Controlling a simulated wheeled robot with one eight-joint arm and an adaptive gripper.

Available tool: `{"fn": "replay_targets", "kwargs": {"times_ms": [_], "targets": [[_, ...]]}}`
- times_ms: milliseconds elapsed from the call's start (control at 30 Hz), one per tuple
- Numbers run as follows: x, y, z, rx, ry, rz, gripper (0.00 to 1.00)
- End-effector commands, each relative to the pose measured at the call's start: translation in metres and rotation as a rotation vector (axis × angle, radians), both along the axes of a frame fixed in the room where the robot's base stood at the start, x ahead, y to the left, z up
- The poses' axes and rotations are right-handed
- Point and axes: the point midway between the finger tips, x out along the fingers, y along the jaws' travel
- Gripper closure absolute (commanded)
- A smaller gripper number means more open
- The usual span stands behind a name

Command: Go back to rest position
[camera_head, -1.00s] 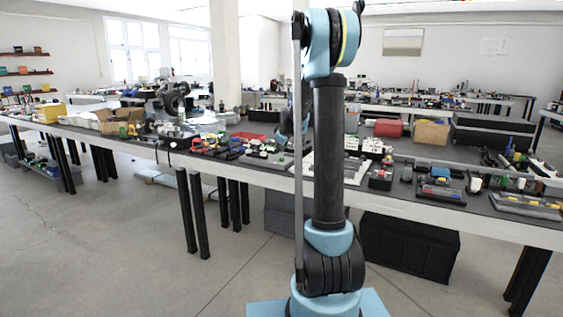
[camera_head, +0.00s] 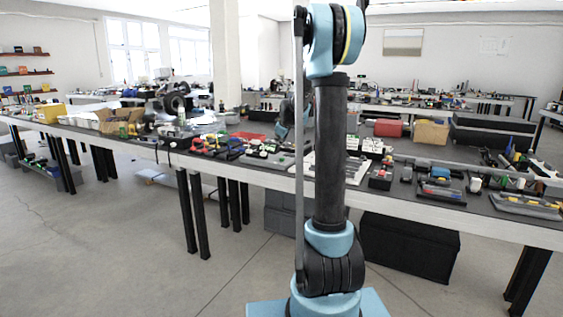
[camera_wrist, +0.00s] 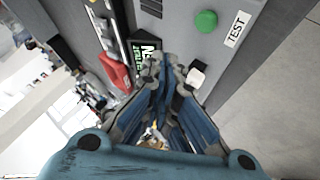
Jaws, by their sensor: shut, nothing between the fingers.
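My gripper (camera_wrist: 163,70) shows in the wrist view with its blue and grey fingers drawn together and nothing held. It is in front of a grey panel (camera_wrist: 185,30) that carries a round green button (camera_wrist: 205,21) and a TEST label (camera_wrist: 237,29). A small dark display with green characters (camera_wrist: 139,62) and a white knob-like piece (camera_wrist: 195,77) appear near the fingertips; I cannot tell whether the fingers touch them. In the head view my arm stands upright in the middle, and my fingers cannot be made out behind it.
A long table (camera_head: 280,182) crosses behind my arm, crowded with small parts. A red box (camera_head: 388,128) and a cardboard box (camera_head: 431,132) stand on it at the right. A black crate (camera_head: 408,246) is underneath. A red part (camera_wrist: 115,72) lies left of the fingers. Open floor (camera_head: 110,240) shows at front left.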

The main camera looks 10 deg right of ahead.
Motion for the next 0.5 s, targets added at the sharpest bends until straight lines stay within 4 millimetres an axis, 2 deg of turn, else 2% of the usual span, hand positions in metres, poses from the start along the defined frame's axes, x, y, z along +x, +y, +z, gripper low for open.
{"fn": "replay_targets", "kwargs": {"times_ms": [167, 267, 367, 500], "targets": [[-0.002, 0.000, 0.000, 0.001, 0.002, -0.001, 1.00], [-0.013, 0.000, 0.002, 0.011, 0.012, -0.012, 1.00], [-0.037, 0.001, 0.004, 0.032, 0.039, -0.034, 1.00], [-0.085, 0.001, 0.005, 0.071, 0.091, -0.082, 1.00]]}}
